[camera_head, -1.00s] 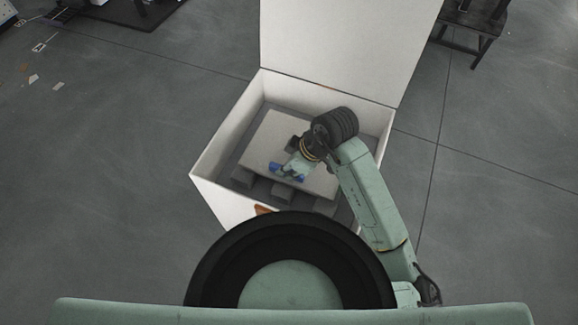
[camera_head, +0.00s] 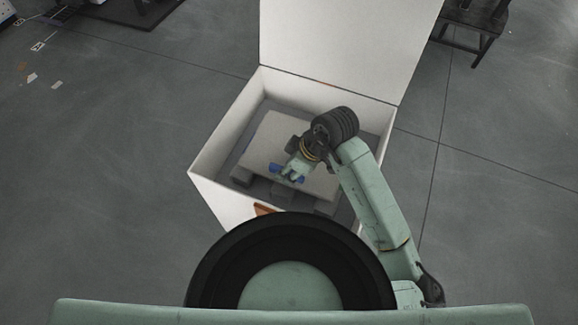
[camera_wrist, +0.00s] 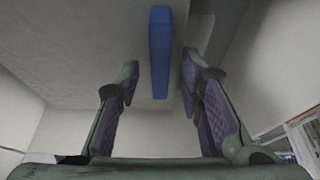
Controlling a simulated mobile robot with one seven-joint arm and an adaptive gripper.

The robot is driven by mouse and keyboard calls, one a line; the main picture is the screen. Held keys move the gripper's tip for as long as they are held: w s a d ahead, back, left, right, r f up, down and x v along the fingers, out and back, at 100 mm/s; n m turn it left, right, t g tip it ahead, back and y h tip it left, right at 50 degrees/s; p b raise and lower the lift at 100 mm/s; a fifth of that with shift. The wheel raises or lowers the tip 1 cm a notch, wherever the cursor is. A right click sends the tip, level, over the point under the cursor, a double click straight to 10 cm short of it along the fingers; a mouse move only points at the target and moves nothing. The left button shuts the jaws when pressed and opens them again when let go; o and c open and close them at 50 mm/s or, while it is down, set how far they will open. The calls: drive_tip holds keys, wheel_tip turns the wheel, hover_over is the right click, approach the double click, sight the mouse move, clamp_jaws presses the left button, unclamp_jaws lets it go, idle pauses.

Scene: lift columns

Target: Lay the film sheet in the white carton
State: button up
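The film sheet (camera_head: 262,140) is a pale, flat panel inside the white carton (camera_head: 225,195). It lies low in there, near grey blocks. A blue tab (camera_head: 275,168) stands on the sheet near its front edge. My gripper (camera_head: 292,177) is down in the carton over the sheet, at the blue tab. In the wrist view my gripper (camera_wrist: 160,75) has its two purple-padded fingers apart, with the blue tab (camera_wrist: 160,50) between them and a gap on each side. The sheet (camera_wrist: 80,50) fills the upper left there. My arm hides the sheet's right part.
The carton's tall lid panel (camera_head: 345,45) stands up at the back. Grey blocks (camera_head: 242,175) show at the carton's front inside. A dark stool (camera_head: 470,25) stands at the back right.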

drive_tip(key=shift+r+p, duration=0.5)
drive_tip(key=shift+p, duration=0.1)
drive_tip(key=p+v, duration=0.1)
drive_tip(key=v, duration=1.1)
